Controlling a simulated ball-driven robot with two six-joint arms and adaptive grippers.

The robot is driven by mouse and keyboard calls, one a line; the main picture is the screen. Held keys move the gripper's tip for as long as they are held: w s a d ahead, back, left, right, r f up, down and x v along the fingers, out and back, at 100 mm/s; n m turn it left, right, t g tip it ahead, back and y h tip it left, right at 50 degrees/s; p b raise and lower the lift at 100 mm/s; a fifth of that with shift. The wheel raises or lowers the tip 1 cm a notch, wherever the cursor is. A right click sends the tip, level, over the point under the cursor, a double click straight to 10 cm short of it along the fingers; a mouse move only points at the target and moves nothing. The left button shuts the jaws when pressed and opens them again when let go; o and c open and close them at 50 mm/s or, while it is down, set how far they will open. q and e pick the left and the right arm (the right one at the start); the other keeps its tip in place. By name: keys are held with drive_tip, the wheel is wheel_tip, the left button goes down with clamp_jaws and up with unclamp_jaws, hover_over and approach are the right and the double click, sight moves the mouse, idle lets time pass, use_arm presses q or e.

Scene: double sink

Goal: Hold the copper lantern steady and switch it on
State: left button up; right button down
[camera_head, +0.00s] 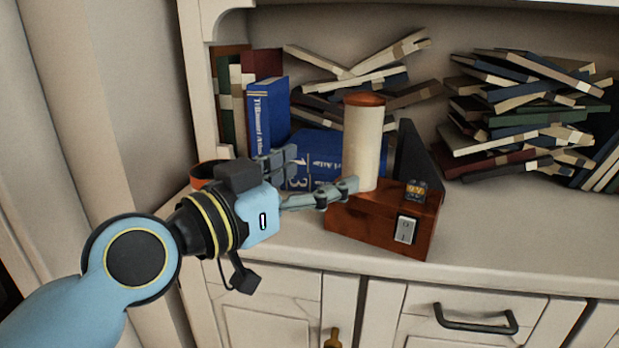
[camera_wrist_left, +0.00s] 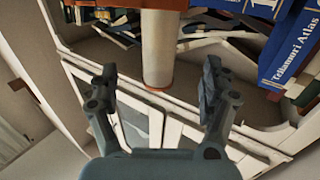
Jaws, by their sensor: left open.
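The copper lantern stands on the counter, with a red-brown base (camera_head: 365,225), a pale upright cylinder (camera_head: 362,145) and a copper-coloured cap (camera_head: 364,99). A pale rocker switch (camera_head: 405,229) is on the base's front face. My left gripper (camera_head: 320,172) is open at the left of the cylinder, with one finger in front of its lower part. In the left wrist view, the cylinder (camera_wrist_left: 158,45) appears between the two spread fingers (camera_wrist_left: 160,75), with a visible gap on each side. My right gripper is not in view.
A blue atlas (camera_head: 267,115) and other books stand behind my gripper. Piled books (camera_head: 520,105) fill the shelf at right. An orange-brown pot (camera_head: 207,175) is partly hidden behind my gripper. The counter (camera_head: 520,225) right of the lantern is clear; a drawer handle (camera_head: 476,325) is below.

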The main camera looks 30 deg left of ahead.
sight(349, 158)
use_arm(q)
drive_tip(key=x, duration=1)
drive_tip(key=shift+w+f, duration=0.1)
drive_tip(key=shift+w, duration=0.1)
drive_tip(key=c, duration=1.4)
